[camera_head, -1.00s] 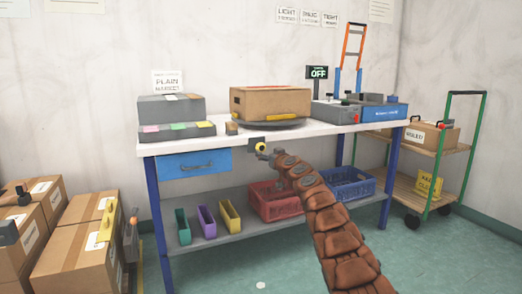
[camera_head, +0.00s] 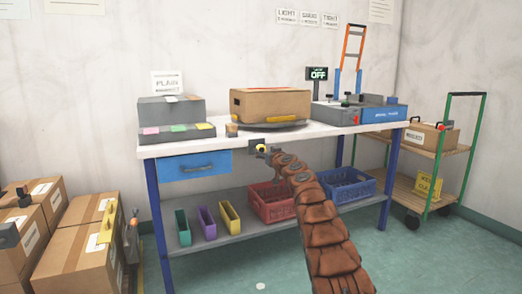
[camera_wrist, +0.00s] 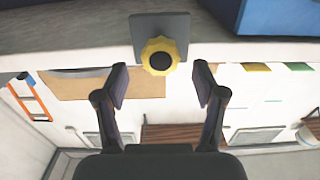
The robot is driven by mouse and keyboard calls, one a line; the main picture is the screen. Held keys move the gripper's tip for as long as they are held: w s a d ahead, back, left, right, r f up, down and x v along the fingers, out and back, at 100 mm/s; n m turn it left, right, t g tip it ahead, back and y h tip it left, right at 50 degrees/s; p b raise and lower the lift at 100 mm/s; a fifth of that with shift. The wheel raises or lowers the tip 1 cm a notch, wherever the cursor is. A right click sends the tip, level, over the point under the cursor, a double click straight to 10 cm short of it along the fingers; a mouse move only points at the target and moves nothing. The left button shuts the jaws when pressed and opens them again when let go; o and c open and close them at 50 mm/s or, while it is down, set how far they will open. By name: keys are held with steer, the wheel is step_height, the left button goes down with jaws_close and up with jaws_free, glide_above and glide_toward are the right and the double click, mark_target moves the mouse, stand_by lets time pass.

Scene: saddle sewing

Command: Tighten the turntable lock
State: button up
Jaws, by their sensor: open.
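The turntable lock is a yellow scalloped knob with a dark centre (camera_head: 261,148) on a grey plate at the table's front edge. In the wrist view the knob (camera_wrist: 148,58) and its plate (camera_wrist: 160,22) show at the top middle. My gripper (camera_wrist: 160,82) is open and empty. Its two dark fingers stand on either side of the knob's line, a little short of it, apart from it. In the head view my gripper (camera_head: 272,153) is just right of the knob, small and partly hidden. The turntable (camera_head: 268,125) is a dark disc under a cardboard box (camera_head: 270,103).
The white tabletop (camera_head: 220,140) overhangs a blue drawer (camera_head: 194,165). Red (camera_head: 273,204) and blue (camera_head: 345,188) crates sit on the shelf below, behind my arm. A display reading OFF (camera_head: 318,73) stands on the table. Stacked boxes are at left and a green-framed cart at right.

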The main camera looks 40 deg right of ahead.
mark_target(262, 150)
steer(key=shift+p+x, duration=0.4)
steer(key=shift+x, duration=0.4)
steer(key=shift+w, duration=0.2)
steer(key=shift+w+d+p, duration=0.2)
steer(key=shift+w+p, duration=0.45)
steer(key=shift+p, duration=0.3)
steer(key=shift+w+d, duration=0.1)
steer(key=shift+w, duration=0.1)
steer(key=shift+w+d+f+p, duration=0.1)
steer(key=shift+f+p, duration=0.05)
steer(key=shift+p, duration=0.2)
steer(key=c, duration=1.2)
